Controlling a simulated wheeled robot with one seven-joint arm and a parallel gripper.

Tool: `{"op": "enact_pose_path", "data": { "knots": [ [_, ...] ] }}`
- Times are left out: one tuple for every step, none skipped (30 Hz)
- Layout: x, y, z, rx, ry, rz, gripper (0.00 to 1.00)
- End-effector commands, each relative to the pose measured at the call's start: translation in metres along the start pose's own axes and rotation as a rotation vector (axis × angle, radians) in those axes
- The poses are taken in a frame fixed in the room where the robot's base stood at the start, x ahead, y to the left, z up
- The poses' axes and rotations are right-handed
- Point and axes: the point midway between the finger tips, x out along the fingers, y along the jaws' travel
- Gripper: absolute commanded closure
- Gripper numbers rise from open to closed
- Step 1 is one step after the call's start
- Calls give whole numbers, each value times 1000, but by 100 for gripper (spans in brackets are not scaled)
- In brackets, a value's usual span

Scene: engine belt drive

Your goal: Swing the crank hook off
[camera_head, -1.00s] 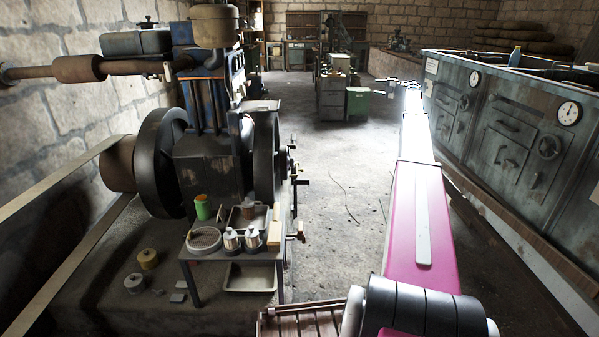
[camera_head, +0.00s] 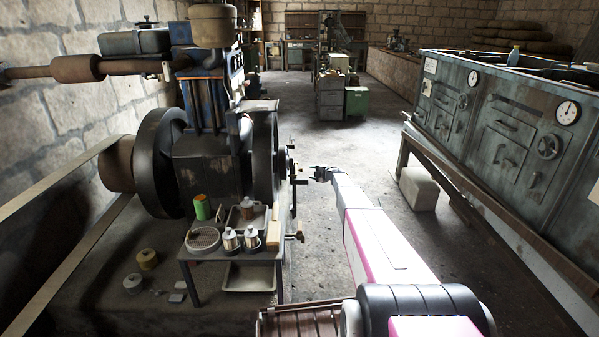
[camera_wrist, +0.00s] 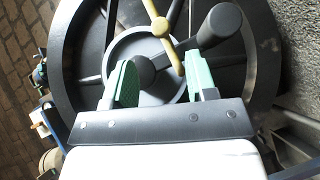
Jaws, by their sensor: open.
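The engine's near flywheel (camera_head: 262,165) stands upright, with small crank parts (camera_head: 295,182) on its right side. In the wrist view the dark wheel rim (camera_wrist: 68,60) surrounds a grey hub disc. A dull yellow bar (camera_wrist: 160,25) with a rounded lower end crosses the hub. A black cylindrical handle (camera_wrist: 218,24) angles out at its right. I cannot tell for certain which piece is the crank hook. My gripper (camera_head: 318,173) is just right of the crank parts. Its green fingers (camera_wrist: 161,70) are open in front of the hub, with the yellow bar's lower end between them in the picture; contact is unclear.
The floor (camera_head: 320,230) between is open.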

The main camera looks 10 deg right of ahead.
Motion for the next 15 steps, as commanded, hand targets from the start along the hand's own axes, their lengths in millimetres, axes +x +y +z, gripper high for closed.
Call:
{"op": "enact_pose_path", "data": {
  "knots": [
    [2,-2,-1,0,-2,-1,48],
    [3,-2,-1,0,-3,-2,48],
    [5,-2,-1,0,-3,-2,48],
    [6,-2,0,0,-2,-1,48],
    [8,-2,0,0,-2,-1,48],
    [12,-2,0,0,-2,-1,48],
    [15,-2,0,0,-1,-1,48],
    [18,-2,1,1,-1,-1,48],
    [23,-2,1,1,-1,-1,48],
    [28,-2,1,1,0,-1,48],
    [32,-2,1,1,0,-1,48],
    [39,-2,1,1,0,-1,48],
    [45,-2,1,1,0,-1,48],
    [50,-2,1,1,0,-1,48],
    [57,-2,1,1,0,-1,48]
  ]
}}
